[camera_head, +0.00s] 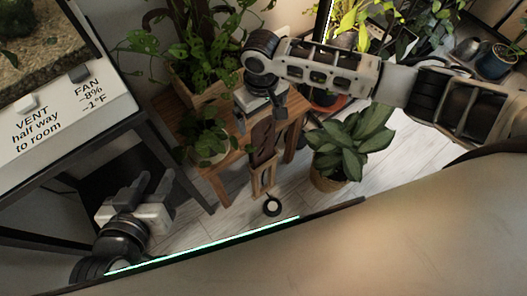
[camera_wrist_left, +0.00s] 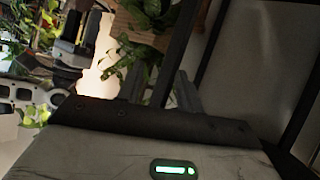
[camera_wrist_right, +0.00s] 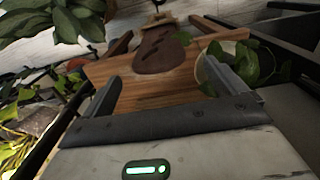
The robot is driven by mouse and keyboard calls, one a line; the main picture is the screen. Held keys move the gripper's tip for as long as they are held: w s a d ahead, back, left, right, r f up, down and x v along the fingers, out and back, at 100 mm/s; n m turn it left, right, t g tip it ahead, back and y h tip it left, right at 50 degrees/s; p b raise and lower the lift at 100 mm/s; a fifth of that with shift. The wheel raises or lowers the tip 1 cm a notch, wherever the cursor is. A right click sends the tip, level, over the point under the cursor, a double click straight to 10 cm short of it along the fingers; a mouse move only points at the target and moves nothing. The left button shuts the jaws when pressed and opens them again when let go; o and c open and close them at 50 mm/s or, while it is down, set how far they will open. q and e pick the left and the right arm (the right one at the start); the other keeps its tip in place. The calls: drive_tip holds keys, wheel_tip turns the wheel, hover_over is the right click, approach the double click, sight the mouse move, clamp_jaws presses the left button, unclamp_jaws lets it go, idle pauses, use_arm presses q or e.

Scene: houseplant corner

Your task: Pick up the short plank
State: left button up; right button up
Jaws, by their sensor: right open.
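I cannot pick out the short plank for certain. A dark brown flat piece with slots (camera_head: 263,138) lies by the front edge of the wooden plant stand; it also shows in the right wrist view (camera_wrist_right: 160,52). A pale wooden piece (camera_head: 263,177) is just beyond it, partly hidden in the right wrist view. My right gripper (camera_head: 261,118) hangs over the stand with open, empty fingers, pointing at the dark piece; they frame the stand top in the right wrist view (camera_wrist_right: 170,78). My left gripper (camera_head: 155,178) is open and empty at lower left, by the dark metal frame.
The wooden stand (camera_wrist_right: 140,98) carries a trailing plant in a white pot (camera_head: 208,148) and a wooden planter (camera_head: 205,92). A leafy plant in a woven pot (camera_head: 327,175) stands right on the floor. A labelled tank stand (camera_head: 60,115) is at left.

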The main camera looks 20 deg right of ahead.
sight(263, 128)
drive_tip(key=shift+f, duration=0.7)
wheel_tip(263, 128, down, 4)
drive_tip(key=shift+d+f+b, duration=0.15)
drive_tip(key=shift+f+b, duration=0.1)
drive_tip(key=shift+b, duration=0.7)
drive_tip(key=shift+f, duration=0.3)
use_arm(q)
drive_tip(key=shift+g, duration=0.5)
drive_tip(key=f, duration=0.3)
drive_tip(key=w+d+f, duration=0.1)
drive_tip(key=shift+f, duration=0.3)
drive_tip(key=shift+r, duration=0.15)
use_arm(e)
drive_tip(key=c, duration=1.4)
drive_tip(key=shift+r, duration=0.1)
